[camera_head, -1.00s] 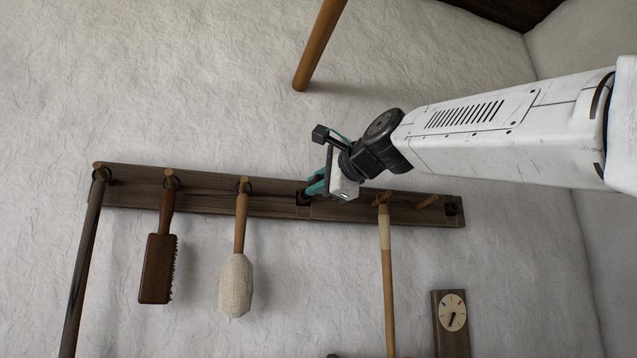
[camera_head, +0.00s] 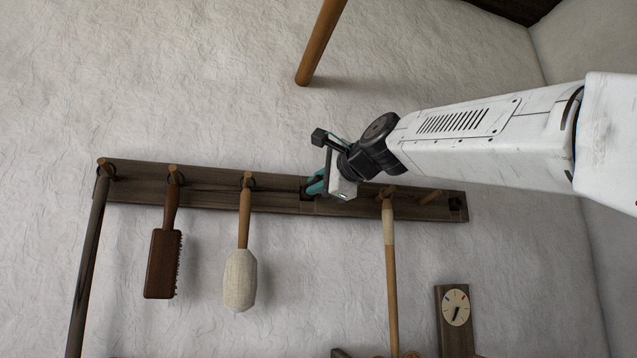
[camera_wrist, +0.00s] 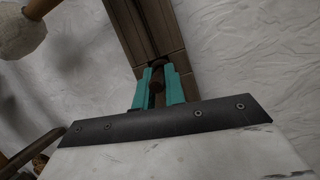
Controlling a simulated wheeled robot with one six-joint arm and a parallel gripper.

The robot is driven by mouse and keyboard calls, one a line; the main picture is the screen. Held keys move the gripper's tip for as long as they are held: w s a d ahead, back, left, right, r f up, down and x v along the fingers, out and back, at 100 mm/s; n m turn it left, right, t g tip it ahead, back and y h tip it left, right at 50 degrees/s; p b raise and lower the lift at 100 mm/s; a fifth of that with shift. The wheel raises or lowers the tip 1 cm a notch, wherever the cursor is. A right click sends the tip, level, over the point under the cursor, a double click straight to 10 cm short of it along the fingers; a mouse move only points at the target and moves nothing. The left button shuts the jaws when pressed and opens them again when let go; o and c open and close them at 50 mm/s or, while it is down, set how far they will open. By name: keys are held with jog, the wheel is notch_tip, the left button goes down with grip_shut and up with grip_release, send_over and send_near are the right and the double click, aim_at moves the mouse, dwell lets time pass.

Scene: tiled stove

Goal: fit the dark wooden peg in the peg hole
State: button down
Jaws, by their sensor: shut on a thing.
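My gripper (camera_head: 316,184) is at the middle of the dark wooden wall rail (camera_head: 212,191). In the wrist view its teal fingers (camera_wrist: 159,85) are shut on the dark wooden peg (camera_wrist: 158,76), whose round brown end shows between them. The peg points along the gripper toward the rail.
Several things hang from the rail's pegs: a dark pole (camera_head: 88,258), a brown brush (camera_head: 163,262), a cloth-headed tool (camera_head: 240,278) and a light-handled tool (camera_head: 391,268). A dial board (camera_head: 455,312) is below right.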

jog(key=shift+w+a, duration=0.1)
jog(key=shift+w, duration=0.3)
jog(key=c, duration=1.4)
grip_release()
jog(key=shift+s, duration=0.1)
jog(key=v, duration=0.7)
jog(key=shift+s+d, duration=0.2)
jog(key=shift+d, duration=0.05)
